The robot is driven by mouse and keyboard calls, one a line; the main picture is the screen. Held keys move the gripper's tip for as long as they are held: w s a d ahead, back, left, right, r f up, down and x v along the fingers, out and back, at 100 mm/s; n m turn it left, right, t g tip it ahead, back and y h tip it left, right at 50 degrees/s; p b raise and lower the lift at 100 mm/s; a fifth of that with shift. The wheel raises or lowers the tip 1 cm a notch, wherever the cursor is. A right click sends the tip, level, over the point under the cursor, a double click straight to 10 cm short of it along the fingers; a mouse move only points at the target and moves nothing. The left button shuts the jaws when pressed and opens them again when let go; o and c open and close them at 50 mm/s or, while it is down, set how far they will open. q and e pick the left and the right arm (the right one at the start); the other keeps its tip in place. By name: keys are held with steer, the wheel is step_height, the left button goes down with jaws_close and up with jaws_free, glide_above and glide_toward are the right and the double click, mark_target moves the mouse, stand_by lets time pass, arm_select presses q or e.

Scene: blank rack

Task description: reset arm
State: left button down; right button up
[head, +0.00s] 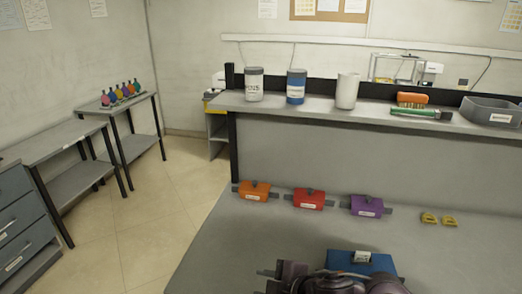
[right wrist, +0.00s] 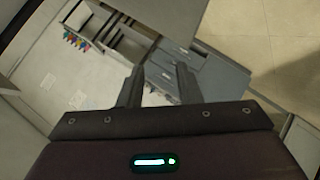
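My right gripper (head: 266,281) is at the bottom of the head view, over the front of the grey workbench (head: 225,245), with its fingers pointing left. In the right wrist view its two dark fingers (right wrist: 158,80) stand apart with nothing between them, so it is open and empty. My right arm partly covers a blue block with a white label (head: 385,265) on the bench. I cannot tell whether they touch. My left gripper is in neither view.
Orange (head: 254,191), red (head: 309,199) and purple (head: 366,206) labelled blocks line the bench's back, with two yellow pieces (head: 429,218) to their right. The raised shelf (head: 330,111) holds canisters, a brush (head: 421,113) and a grey bin (head: 491,111). Open floor (head: 125,235) lies left.

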steer(key=s+d+f+m+g+h, duration=0.2)
steer(key=s+d+f+m+h, duration=0.2)
steer(key=s+d+m, duration=0.45)
steer(key=s+d+f+m+g+h, duration=0.2)
steer(key=s+d+f+m+h, duration=0.25)
steer(key=s+d+m, duration=0.4)
step_height(320, 180, down, 31)
steer(key=d+g+b, duration=0.1)
steer(key=d+b, duration=0.1)
steer(key=b, duration=0.2)
steer(key=s+d+f+g+b, duration=0.1)
steer(key=s+d+f+b, duration=0.1)
steer(key=s+f, duration=1.8)
step_height(320, 180, down, 3)
steer(key=shift+d+r+n+y+b, duration=0.1)
steer(key=shift+d+n+y+b, duration=0.25)
steer(key=shift+d, duration=0.25)
